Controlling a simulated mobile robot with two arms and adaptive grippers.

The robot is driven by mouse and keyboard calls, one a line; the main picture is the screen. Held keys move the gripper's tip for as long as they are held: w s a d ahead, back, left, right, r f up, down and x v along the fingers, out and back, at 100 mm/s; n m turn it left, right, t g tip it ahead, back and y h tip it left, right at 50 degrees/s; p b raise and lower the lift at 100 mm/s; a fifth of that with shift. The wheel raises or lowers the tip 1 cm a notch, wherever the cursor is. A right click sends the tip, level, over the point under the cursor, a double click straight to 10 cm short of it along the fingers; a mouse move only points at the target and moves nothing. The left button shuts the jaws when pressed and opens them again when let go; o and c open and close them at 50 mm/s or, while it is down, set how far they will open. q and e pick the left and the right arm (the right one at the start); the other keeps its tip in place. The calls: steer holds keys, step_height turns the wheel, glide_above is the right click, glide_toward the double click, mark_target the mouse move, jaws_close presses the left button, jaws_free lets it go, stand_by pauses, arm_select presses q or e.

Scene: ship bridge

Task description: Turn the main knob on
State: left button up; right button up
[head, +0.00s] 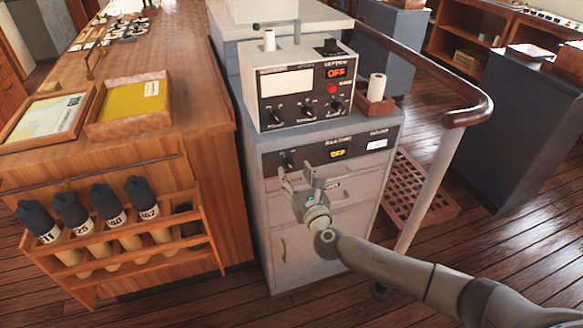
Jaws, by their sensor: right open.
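A grey cabinet (275,205) has a dark control strip with a small knob (287,160) at its left and a lit yellow "OFF" display (338,153). On top stands a white instrument box (252,100) with a red "OFF" display (337,72), a red button (331,88) and several dark knobs (307,109) in a row. I cannot tell which is the main knob. My right gripper (300,177) is open and empty, in front of the cabinet just below the strip. It appears apart from the knobs. My left gripper is not in view.
A wooden rack (138,252) with several dark-capped tubes and a wooden table (190,60) with trays stand at the left. A curved handrail (425,70) on a white post runs at the right. A red grating (425,190) lies on the floor behind my arm.

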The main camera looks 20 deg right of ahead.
mark_target(291, 168)
steer(key=shift+w, duration=1.75)
steer(key=shift+c, duration=0.3)
steer(key=shift+f, duration=0.1)
steer(key=c, duration=1)
